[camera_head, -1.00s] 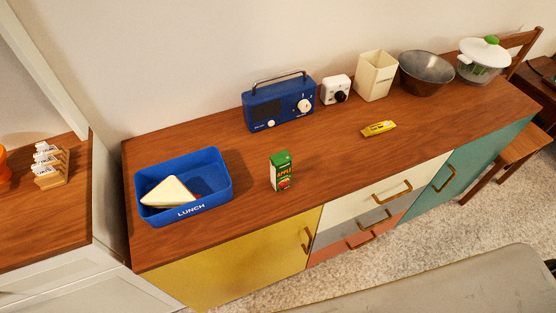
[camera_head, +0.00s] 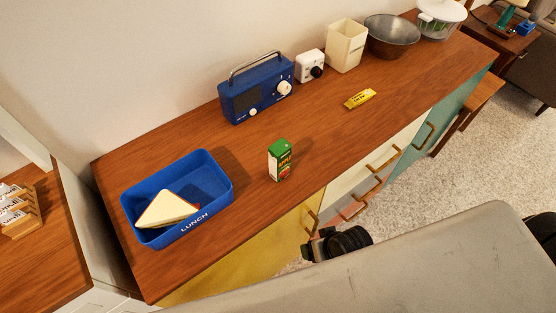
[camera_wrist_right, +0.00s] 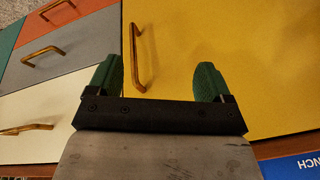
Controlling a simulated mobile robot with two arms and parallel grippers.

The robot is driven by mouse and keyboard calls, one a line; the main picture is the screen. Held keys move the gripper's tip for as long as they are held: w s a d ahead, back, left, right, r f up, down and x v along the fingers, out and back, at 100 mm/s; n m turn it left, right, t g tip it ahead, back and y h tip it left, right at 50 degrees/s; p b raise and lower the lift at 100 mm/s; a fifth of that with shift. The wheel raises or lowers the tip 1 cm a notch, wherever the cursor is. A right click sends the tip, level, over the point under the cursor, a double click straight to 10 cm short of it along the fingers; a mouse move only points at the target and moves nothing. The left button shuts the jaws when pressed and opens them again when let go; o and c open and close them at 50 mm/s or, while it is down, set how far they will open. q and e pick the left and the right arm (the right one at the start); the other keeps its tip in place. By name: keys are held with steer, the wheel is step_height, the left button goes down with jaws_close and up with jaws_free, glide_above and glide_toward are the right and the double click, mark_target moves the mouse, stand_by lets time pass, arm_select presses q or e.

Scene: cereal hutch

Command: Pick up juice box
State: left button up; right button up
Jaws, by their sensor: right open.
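The juice box is not visible in the right wrist view. My left gripper is not in view.
The lunch box (camera_head: 222,204) holds a sandwich (camera_head: 166,209). A blue radio (camera_head: 256,91) stands behind the juice box; a yellow packet (camera_head: 360,98) lies to its right. Brass handles (camera_head: 383,158) jut from the cabinet front. The countertop around the juice box is clear.

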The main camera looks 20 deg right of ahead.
mark_target(286, 152)
steer(key=w+a+r+m+t+y, duration=0.2)
steer(key=a+r+m+t+y, duration=0.1)
steer(key=r+m, duration=0.4)
steer(key=w+a+r+m+t+y, duration=0.25)
steer(key=r+m+y, duration=0.2)
steer(key=r, duration=0.45)
steer(key=w+d+r+m+t, duration=0.1)
steer(key=w+r+m+t, duration=0.1)
steer(key=m, duration=0.4)
steer(key=w+d+r+m+t+h+p, duration=0.1)
steer(key=w+r+m+t, duration=0.1)
steer(key=w+m, duration=0.2)
steer(key=w+d+r+m+t, duration=0.1)
steer(key=w+m+t, duration=0.2)
steer(key=m, duration=0.6)
steer(key=shift+r+h+p, duration=0.35)
steer(key=shift+r, duration=0.05)
steer(key=x, duration=0.3)
steer(key=p+x, duration=0.1)
steer(key=x, duration=0.2)
steer(key=shift+s+a+f, duration=0.1)
steer(key=shift+a, duration=0.25)
steer(key=c, duration=1.4)
